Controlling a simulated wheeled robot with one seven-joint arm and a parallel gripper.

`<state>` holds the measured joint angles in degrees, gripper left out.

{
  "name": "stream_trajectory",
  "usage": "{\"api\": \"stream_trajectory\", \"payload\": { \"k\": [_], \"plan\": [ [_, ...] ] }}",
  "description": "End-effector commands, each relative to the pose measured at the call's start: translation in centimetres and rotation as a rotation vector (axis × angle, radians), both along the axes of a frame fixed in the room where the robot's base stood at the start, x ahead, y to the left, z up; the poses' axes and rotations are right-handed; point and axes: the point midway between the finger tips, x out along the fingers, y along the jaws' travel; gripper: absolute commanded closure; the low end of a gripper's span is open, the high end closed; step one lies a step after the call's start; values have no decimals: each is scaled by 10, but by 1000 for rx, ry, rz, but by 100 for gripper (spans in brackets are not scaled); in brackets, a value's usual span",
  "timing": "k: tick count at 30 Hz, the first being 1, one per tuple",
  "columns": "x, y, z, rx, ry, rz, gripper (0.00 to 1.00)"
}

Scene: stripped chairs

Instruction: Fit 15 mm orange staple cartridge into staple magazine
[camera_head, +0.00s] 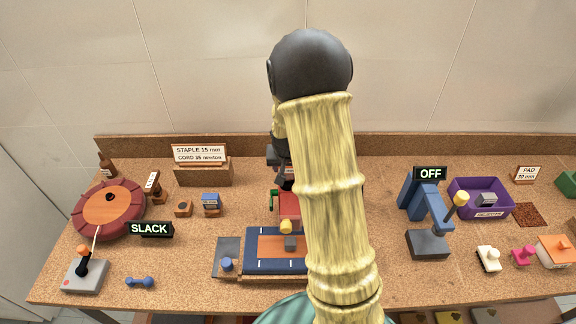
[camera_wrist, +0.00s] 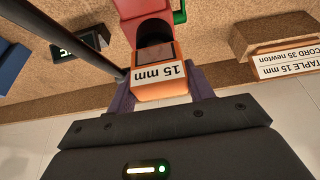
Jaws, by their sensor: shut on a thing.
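The orange staple cartridge (camera_wrist: 160,90), with a white "15 mm" label, is between the two purple fingers of my gripper (camera_wrist: 159,80) in the wrist view. My gripper is shut on it. The red staple magazine (camera_wrist: 130,8) with a dark open mouth (camera_wrist: 155,32) and a green lever (camera_wrist: 180,12) lies just beyond the cartridge, in line with it. I cannot tell whether the cartridge's far end is inside the mouth. In the head view the red magazine (camera_head: 289,206) stands at the bench's middle, and my arm hides the cartridge.
A wooden box with the "STAPLE 15 mm" sign (camera_head: 199,153) stands at the back left; it also shows in the wrist view (camera_wrist: 283,62). A blue-edged pad (camera_head: 270,233) lies before the magazine. Blue press (camera_head: 425,215) and purple bin (camera_head: 465,187) stand right.

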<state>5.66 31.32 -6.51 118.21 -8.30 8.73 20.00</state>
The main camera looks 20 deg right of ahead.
Motion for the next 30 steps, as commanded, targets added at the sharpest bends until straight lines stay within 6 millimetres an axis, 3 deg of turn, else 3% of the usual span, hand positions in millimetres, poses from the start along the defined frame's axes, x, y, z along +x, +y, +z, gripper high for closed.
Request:
{"api": "stream_trajectory", "payload": {
  "k": [11,12,15,25,30],
  "plan": [
    [-1,-2,-11,0,1,-4,89],
    [-1,-2,-9,0,1,-4,40],
    [-1,-2,-9,0,1,-4,22],
    [-1,-1,-8,0,0,-2,22],
    [-4,1,3,0,-2,-1,22]
  ]
}}
